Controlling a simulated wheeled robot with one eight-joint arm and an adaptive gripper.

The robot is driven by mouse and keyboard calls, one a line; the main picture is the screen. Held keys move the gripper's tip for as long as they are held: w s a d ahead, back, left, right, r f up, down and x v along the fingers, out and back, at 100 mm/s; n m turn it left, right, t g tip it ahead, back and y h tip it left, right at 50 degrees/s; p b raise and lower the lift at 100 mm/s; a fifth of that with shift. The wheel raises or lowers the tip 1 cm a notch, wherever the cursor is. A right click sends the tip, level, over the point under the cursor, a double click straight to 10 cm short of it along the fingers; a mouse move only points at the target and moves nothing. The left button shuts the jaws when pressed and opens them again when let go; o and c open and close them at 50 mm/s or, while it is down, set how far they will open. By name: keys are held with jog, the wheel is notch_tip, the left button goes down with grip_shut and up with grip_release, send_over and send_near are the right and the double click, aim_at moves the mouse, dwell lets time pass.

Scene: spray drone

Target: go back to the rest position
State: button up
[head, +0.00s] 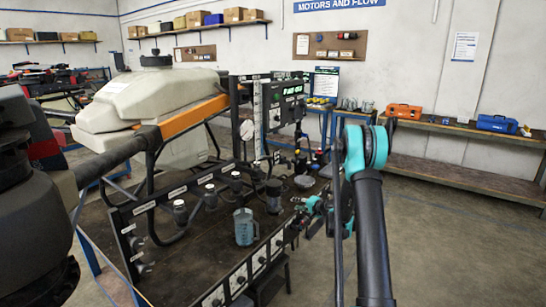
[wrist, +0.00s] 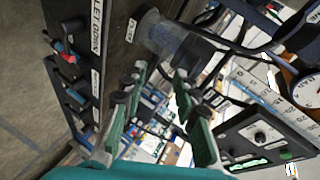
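My gripper (wrist: 160,75) is open in the wrist view, with a clear gap between its two green fingers and nothing held between them. Beyond the fingertips is a grey, see-through cylinder (wrist: 165,35) on the bench fittings. In the head view my gripper (head: 305,208) is small and partly hidden among the fittings at the right side of the bench. Its fingers cannot be made out well there. My black arm with a teal joint stands in front, at the right of centre.
The dark workbench (head: 190,235) carries valves, a blue jug (head: 246,228) and a control panel (head: 286,104). A drone with a cream tank (head: 150,100) stands at the left. Open floor (head: 445,250) lies at the right, before a shelf with an orange toolbox (head: 404,111) and a blue toolbox (head: 496,124).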

jog(key=s+a+r+n+g+h, duration=0.15)
jog(key=s+r, duration=0.25)
jog(key=s, duration=0.7)
jog(key=s+r+n+g+h, duration=0.1)
jog(key=s+r+n+g, duration=0.3)
jog(key=s, duration=0.7)
jog(key=s+d+f+n+g+h, duration=0.1)
jog(key=s+d+h, duration=0.1)
jog(key=s, duration=1.2)
jog(key=s+d+f+n+h, duration=0.1)
jog(key=s+d+h, duration=0.2)
jog(key=s, duration=1.2)
jog(key=shift+d+f+g, duration=0.35)
jog(key=shift+d, duration=0.9)
jog(key=shift+h, duration=0.25)
